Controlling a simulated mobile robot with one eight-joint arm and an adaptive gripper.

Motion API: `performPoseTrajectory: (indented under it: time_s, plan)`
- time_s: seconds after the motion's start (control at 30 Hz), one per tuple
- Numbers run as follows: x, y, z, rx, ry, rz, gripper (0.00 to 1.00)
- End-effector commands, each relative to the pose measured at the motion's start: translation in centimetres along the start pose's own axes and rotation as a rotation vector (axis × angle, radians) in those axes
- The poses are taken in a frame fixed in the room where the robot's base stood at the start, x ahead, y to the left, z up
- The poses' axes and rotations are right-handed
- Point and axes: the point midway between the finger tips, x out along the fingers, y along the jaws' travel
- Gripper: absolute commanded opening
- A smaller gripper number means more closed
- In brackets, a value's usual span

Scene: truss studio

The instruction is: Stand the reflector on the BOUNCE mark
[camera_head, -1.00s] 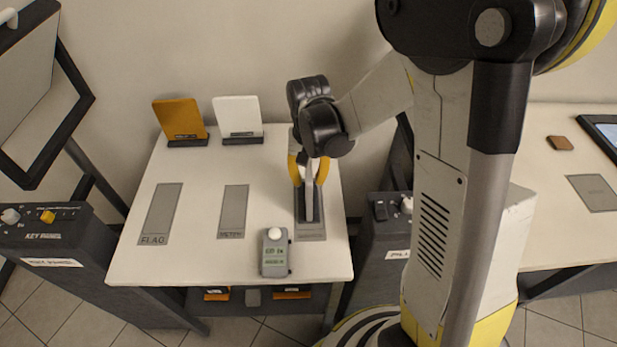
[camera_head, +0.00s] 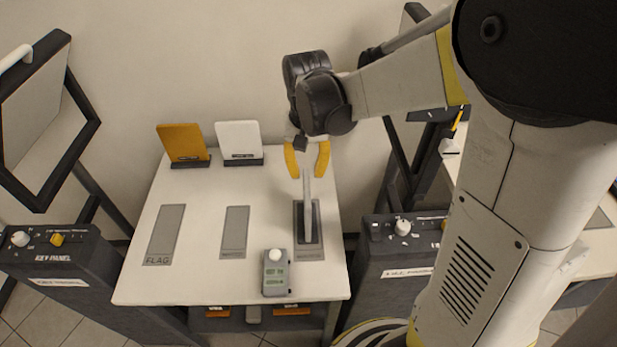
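A thin pale grey panel (camera_head: 308,207), seen almost edge-on and probably the reflector, stands upright in a dark foot on the right-hand grey mark (camera_head: 310,251). That mark's label is too small to read, and the panel and foot cover part of it. My gripper (camera_head: 307,172) is above the panel with its yellow fingers spread wide, one on each side of the panel's top edge. The fingers look clear of the panel, and nothing is held.
An orange card (camera_head: 181,141) and a white card (camera_head: 238,139) stand in dark feet at the table's back. The FLAG mark (camera_head: 165,234) and the middle mark (camera_head: 234,232) are bare. A small meter (camera_head: 276,274) lies near the front edge. Control panels flank the table (camera_head: 200,284).

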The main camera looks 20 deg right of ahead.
Motion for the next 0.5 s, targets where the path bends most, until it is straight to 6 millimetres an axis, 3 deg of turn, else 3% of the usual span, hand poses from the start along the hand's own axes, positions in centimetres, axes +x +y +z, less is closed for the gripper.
performPoseTrajectory:
  time_s: [0.17, 0.3, 0.5]
  plan:
    - [-2.5, 0.5, 1.5, -0.032, 0.062, -0.019, 0.30]
    - [-5.7, 1.4, 4.3, -0.099, 0.192, -0.051, 0.30]
    - [-8.6, 2.8, 8.6, -0.207, 0.406, -0.085, 0.30]
